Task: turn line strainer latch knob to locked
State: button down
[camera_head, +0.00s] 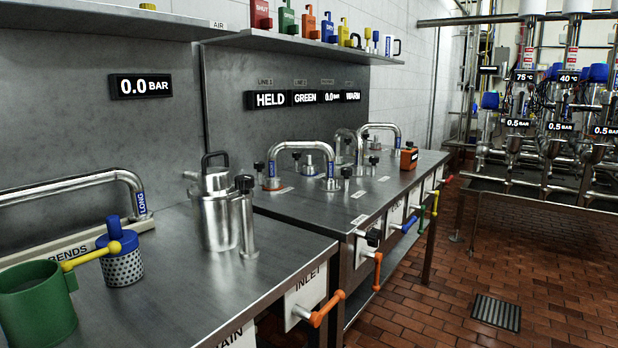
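A steel canister (213,215) with a dark bail handle on its lid stands upright on the near steel bench; it looks like the line strainer. Right beside it, on its right, a steel post (248,230) carries a black knob (244,184), which seems to be the latch knob. No lock marking is readable on it, so I cannot tell its turned position. My gripper is not in view.
A perforated cup (122,268) with a blue top and a green mug-shaped part (38,305) stand at left on the near bench (175,305). An orange handle (327,308) sticks out from its front. A second bench (385,195) with bent pipes stands behind.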

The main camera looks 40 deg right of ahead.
aim_at(243, 183)
jog(key=z, duration=0.8)
jog(key=l+u, duration=0.15)
jog(key=l, duration=0.15)
jog(key=i, duration=0.05)
